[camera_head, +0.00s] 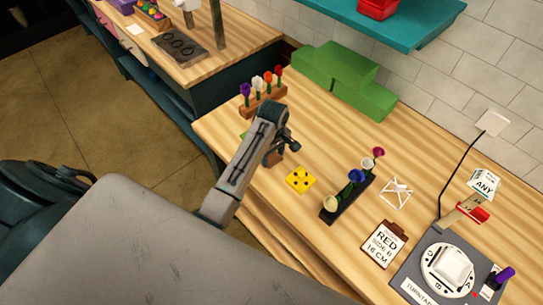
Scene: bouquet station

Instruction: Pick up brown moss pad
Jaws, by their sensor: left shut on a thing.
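My left gripper (284,150) is over the wooden counter (330,135), in front of the flower rack. It is shut on a small brown thing at its fingertips, which looks like the brown moss pad (294,146). The gripper and its arm hide most of the pad, and I cannot tell whether it touches the counter. My right gripper is not in view.
A wooden rack (262,104) with several flowers stands behind the gripper, with a green piece (243,135) left of the arm. A yellow dotted pad (300,180), a dark flower holder (345,200), a clipboard (386,245) and a turntable (447,268) lie rightward. Green blocks (345,75) line the wall.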

